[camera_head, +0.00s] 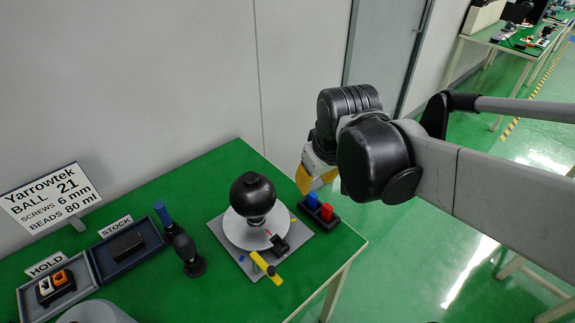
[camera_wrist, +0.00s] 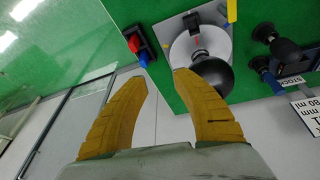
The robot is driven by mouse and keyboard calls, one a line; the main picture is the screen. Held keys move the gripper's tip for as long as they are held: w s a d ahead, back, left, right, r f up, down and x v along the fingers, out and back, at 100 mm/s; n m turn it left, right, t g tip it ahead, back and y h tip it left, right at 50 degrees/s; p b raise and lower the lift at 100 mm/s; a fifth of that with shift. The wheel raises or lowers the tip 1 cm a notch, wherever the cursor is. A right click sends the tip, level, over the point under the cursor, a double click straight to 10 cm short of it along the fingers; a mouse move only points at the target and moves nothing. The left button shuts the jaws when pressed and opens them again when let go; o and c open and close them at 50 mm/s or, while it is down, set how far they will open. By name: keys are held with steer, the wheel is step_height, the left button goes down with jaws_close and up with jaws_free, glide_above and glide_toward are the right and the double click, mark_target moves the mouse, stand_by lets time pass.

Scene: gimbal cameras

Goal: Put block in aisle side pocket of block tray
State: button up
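A small black block tray (camera_head: 322,217) stands near the right edge of the green table. A blue block (camera_head: 311,200) and a red block (camera_head: 326,212) sit in it side by side. In the wrist view the red block (camera_wrist: 133,43), the blue block (camera_wrist: 144,59) and the black tray (camera_wrist: 147,34) lie beyond my fingertips. My gripper (camera_head: 318,184) is above the table's right end, partly hidden by my arm. In the wrist view its yellow fingers (camera_wrist: 160,75) are apart with nothing between them. I cannot tell which block the task means.
A black ball on a white disc (camera_head: 236,231) stands on a grey plate (camera_head: 228,250) left of the block tray. A yellow piece (camera_head: 265,267) lies at its front.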

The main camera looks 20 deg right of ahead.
steer(key=s+a+r+m+t, duration=0.1)
steer(key=s+a+t, duration=0.2)
steer(key=s+a, duration=0.1)
steer(key=shift+s+a+r+m+y, duration=0.3)
steer(key=shift+s, duration=0.2)
stand_by(0.8)
